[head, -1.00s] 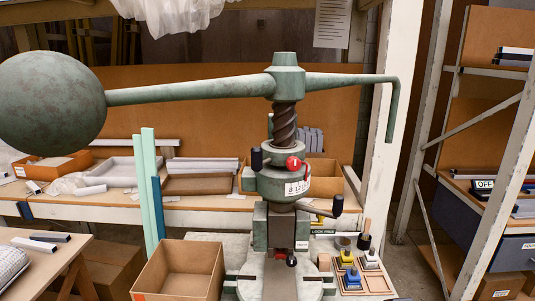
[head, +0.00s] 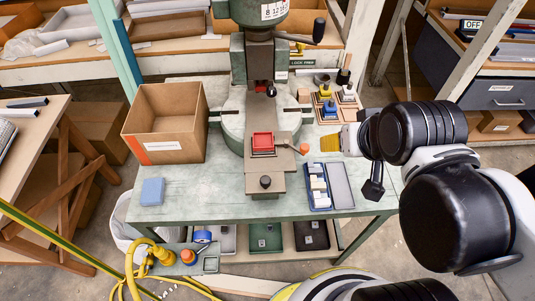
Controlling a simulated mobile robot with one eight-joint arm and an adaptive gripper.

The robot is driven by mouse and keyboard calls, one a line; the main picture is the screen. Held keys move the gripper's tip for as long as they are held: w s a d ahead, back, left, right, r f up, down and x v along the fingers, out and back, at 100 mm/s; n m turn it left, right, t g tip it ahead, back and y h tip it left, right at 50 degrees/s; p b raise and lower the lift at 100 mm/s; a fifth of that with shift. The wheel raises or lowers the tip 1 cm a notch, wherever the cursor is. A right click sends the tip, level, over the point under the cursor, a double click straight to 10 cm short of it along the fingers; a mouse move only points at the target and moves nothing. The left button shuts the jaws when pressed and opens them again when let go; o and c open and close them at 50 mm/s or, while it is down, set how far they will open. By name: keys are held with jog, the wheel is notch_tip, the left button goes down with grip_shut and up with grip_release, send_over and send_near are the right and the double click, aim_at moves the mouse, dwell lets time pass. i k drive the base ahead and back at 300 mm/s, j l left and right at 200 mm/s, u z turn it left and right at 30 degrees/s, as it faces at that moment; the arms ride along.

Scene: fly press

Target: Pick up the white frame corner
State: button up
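Several small white and cream pieces (head: 318,185) lie in a blue tray (head: 312,206) on the press table, right of the press bed's front end. They are too small for me to tell which is the white frame corner. My gripper (head: 352,140) is at the end of my arm, above the right part of the table. It is up and to the right of the blue tray and apart from it. Its fingers are small and partly hidden by the wrist, so I cannot tell whether they are open.
The fly press (head: 252,75) stands at the back middle, with a red block (head: 263,142) on its bed. A cardboard box (head: 166,120) and a blue block (head: 152,191) are at left. A grey tray (head: 340,184) adjoins the blue tray. Stamps (head: 327,103) stand behind my gripper.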

aim_at(320, 201)
jog(key=l+u, duration=0.4)
jog(key=k+l+u, duration=0.15)
jog(key=u, duration=0.3)
jog(key=k+l+u, duration=0.15)
jog(key=l+u, duration=0.25)
jog(key=k+l+u, duration=0.2)
jog(key=u, duration=0.25)
